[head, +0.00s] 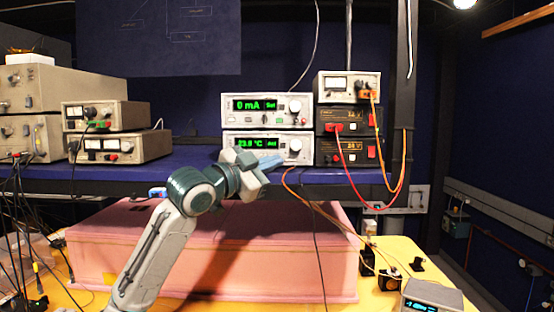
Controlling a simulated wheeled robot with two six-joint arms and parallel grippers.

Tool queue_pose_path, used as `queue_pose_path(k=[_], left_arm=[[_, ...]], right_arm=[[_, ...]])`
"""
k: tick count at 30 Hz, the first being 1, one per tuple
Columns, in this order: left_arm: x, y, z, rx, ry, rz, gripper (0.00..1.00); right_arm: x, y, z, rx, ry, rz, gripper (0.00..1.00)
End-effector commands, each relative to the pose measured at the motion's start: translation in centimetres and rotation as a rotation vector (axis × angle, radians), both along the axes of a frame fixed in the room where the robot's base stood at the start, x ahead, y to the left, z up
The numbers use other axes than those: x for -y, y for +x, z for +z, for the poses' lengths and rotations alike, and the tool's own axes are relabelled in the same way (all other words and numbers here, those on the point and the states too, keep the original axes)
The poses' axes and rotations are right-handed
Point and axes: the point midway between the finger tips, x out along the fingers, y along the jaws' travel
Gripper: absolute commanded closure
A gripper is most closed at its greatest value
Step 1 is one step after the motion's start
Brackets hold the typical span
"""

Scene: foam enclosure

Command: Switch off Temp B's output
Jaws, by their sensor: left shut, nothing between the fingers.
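Two white instruments with green displays are stacked on the blue shelf. The lower one (229,148) shows a temperature, about 23.8 °C, and has a round knob (295,145) at its right. The upper one (228,106) reads 0 mA. I cannot read a name label that says Temp B. My left gripper (270,163) is shut and empty, in front of the lower instrument's bottom edge. It hides part of that panel below the display; I cannot tell whether it touches. My right gripper is out of view.
Dark power supplies (344,152) with red and orange cables stand right of the stack. Beige instruments (95,115) stand at the left. A pink foam box (310,268) sits below the shelf on a yellow table (400,250), with small optics at its right.

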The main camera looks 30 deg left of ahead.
Motion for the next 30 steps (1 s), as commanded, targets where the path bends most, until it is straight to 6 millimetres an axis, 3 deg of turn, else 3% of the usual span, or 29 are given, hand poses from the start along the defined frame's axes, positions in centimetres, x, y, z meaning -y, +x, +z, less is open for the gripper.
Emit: queue_pose_path(k=[15, 30], left_arm=[[2.3, -3.8, 0.0, 0.002, 0.003, -0.001, 1.00], [2.6, -4.3, 0.0, 0.000, 0.000, 0.000, 1.00]], right_arm=[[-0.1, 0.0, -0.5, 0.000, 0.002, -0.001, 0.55], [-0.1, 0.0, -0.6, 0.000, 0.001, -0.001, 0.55]])
